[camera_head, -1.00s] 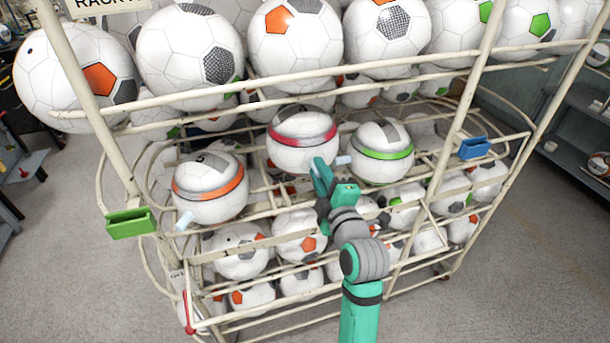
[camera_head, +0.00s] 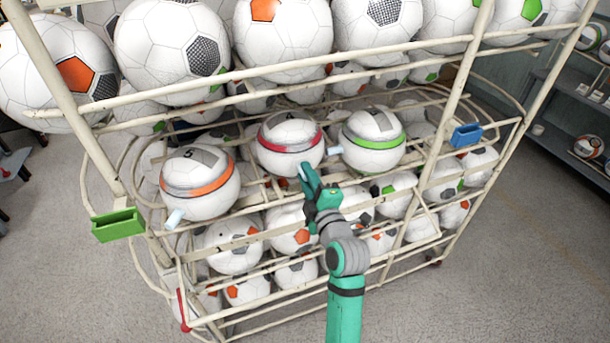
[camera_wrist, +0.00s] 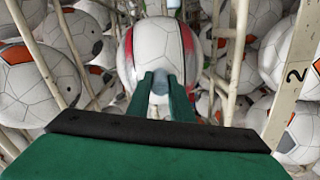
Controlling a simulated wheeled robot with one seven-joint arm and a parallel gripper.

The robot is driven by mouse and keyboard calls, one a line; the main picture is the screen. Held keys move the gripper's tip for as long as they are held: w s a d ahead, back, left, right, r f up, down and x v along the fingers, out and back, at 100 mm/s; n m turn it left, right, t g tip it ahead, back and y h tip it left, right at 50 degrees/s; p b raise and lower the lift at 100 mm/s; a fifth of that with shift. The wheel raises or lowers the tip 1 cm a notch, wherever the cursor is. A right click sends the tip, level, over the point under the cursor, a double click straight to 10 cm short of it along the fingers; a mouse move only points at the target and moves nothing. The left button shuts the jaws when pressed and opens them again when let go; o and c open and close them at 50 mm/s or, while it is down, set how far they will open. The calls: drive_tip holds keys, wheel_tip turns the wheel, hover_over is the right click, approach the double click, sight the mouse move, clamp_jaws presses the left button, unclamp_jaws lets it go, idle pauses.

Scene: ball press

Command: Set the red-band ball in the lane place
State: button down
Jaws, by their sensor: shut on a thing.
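The red-band ball (camera_head: 290,155), white with a red and grey band and a grey patch on top, sits on the rack's middle tier between two other banded balls. My gripper (camera_head: 305,171) is at its lower front side. In the wrist view the two fingers (camera_wrist: 162,84) are close together on a small pale tab (camera_wrist: 160,84) at the red-band ball, which also shows behind them (camera_wrist: 155,45). Most of the tab is hidden by the fingers. I cannot tell which spot is the lane place.
The orange-band ball (camera_head: 200,190) is at left, the green-band ball (camera_head: 372,158) at right; both have pale tabs. Cream rack rails (camera_head: 270,75) cross above and around. A green clip (camera_head: 118,225) and a blue clip (camera_head: 467,134) sit on the rack. Open floor (camera_head: 510,260) lies right.

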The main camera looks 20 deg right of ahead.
drive_tip(key=c, duration=1.6)
unclamp_jaws()
drive_tip(key=s, duration=1.2)
drive_tip(key=s+a+f+m+g+h, duration=0.1)
drive_tip(key=s+a+f+m+h, duration=0.1)
drive_tip(key=s+a+f+m, duration=0.5)
drive_tip(key=s+a+f+m+g+h, duration=0.1)
drive_tip(key=s+a+f+m, duration=0.35)
drive_tip(key=f, duration=0.55)
drive_tip(key=s+a+m+y, duration=0.1)
drive_tip(key=s+a, duration=0.1)
drive_tip(key=s, duration=0.5)
drive_tip(key=s+a+f+m, duration=0.1)
drive_tip(key=s+a, duration=0.2)
drive_tip(key=s, duration=0.4)
drive_tip(key=s+a+m+y, duration=0.1)
drive_tip(key=s+a, duration=0.2)
drive_tip(key=s, duration=0.4)
drive_tip(key=shift+s+a+f+m+g+y, duration=0.1)
drive_tip(key=shift+s+f+m+g+y, duration=0.1)
drive_tip(key=shift+f+m+g+y, duration=0.15)
